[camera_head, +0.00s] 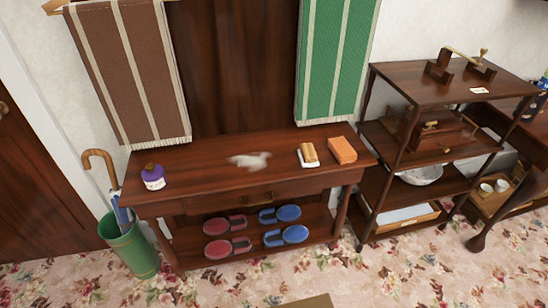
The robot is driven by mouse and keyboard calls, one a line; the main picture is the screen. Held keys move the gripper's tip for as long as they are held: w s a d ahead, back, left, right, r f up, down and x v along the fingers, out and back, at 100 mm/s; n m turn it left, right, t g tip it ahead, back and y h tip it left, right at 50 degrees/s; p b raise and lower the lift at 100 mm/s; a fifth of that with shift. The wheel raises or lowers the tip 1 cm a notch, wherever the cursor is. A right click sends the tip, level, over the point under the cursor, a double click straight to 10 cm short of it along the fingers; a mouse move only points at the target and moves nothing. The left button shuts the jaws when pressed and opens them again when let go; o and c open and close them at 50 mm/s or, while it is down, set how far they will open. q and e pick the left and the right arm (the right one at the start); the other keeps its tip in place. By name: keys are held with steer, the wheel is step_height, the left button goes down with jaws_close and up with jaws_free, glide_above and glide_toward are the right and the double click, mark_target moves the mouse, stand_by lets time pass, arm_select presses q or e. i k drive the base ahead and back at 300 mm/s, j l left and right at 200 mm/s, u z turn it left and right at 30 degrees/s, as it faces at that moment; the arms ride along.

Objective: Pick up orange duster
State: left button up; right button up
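An orange block-shaped thing (342,150), which looks like the orange duster, lies at the right end of the dark wooden console table (205,172). Just left of it, and apart from it, is a tan wooden-backed piece with a white base (309,155). A whitish smear or flat patch (249,160) is in the middle of the tabletop. Neither of my grippers shows in the head view.
A purple-capped jar (152,177) stands at the table's left end. Red and blue slippers (281,214) lie on the lower shelf. A green umbrella bin (131,247) is at left, a tiered shelf (400,185) at right. Brown and green striped cloths (335,60) hang behind.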

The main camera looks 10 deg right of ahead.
mark_target(341, 150)
steer(key=l+u, duration=0.45)
steer(key=l, duration=0.9)
